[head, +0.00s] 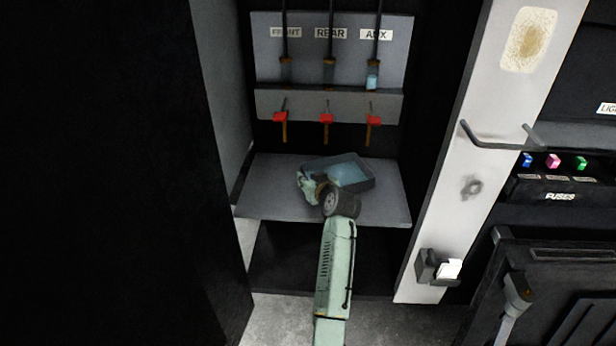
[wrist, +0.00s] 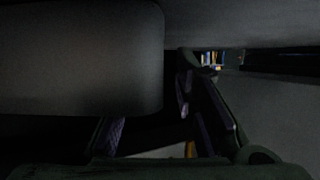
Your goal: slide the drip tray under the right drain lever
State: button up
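The drip tray (head: 367,186) is a shallow dark grey rectangular tray with a bluish inside, lying at an angle on the grey shelf (head: 265,190). The right drain lever (head: 374,121) is red with an orange-brown spout, under the AUX label; the tray's right part lies below and in front of it. My gripper (head: 306,183) is low at the tray's left front side, partly hidden by my wrist. In the wrist view the gripper's fingers (wrist: 155,130) stand apart with a dark gap between them. A large grey form fills the upper left there; whether it touches a finger is unclear.
Two more red levers, the middle one (head: 327,119) and the left one (head: 281,118), hang above the shelf. The cabinet's side wall (head: 222,90) and the white post (head: 480,110) with a handle (head: 498,139) bound the opening. The shelf's left part is clear.

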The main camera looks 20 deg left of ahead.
jog(key=shift+w+a+f, duration=0.1)
jog(key=shift+w+a, duration=0.1)
jog(key=shift+w, duration=0.05)
grip_shut()
dwell(0.8)
